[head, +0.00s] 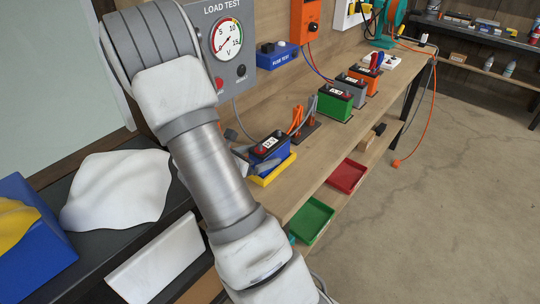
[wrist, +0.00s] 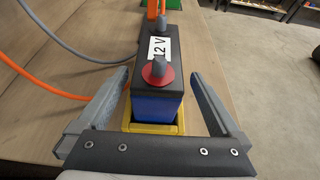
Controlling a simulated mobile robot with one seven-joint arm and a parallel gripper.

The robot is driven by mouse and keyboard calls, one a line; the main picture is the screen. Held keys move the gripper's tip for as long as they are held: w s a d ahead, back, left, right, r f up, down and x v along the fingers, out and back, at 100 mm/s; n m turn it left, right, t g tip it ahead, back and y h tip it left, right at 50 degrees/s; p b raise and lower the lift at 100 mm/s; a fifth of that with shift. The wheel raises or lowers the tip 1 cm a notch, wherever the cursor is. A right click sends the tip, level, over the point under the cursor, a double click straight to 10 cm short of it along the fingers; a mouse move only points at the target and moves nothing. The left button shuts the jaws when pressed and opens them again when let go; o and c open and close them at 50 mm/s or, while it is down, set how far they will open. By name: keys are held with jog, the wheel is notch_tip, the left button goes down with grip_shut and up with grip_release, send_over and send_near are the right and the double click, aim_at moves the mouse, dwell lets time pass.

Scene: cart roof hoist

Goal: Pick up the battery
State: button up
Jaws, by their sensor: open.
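A blue battery with a black top (head: 268,145) sits in a yellow tray (head: 272,176) near the front of the wooden bench. In the wrist view the same battery (wrist: 158,95) shows a white "12 V" label and a red terminal cap facing me. My gripper (wrist: 160,75) is open, with one grey finger on each side of the battery and a visible gap on both sides. The yellow tray (wrist: 155,128) shows below the battery's near end. My arm hides part of this area in the head view.
Orange-handled clamps (head: 297,120) stand just beyond the blue battery. Green (head: 335,105), grey (head: 352,90) and orange (head: 366,80) batteries stand farther along the bench. A load tester (head: 222,45) is behind. Green (head: 311,222) and red (head: 347,176) trays lie lower down. Orange and grey cables lie left in the wrist view.

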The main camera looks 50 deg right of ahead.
jog(key=x, duration=0.5)
jog(key=shift+w+f, duration=0.15)
jog(key=shift+f, duration=0.3)
jog(key=shift+a, duration=0.1)
grip_shut()
jog(key=shift+r, duration=0.15)
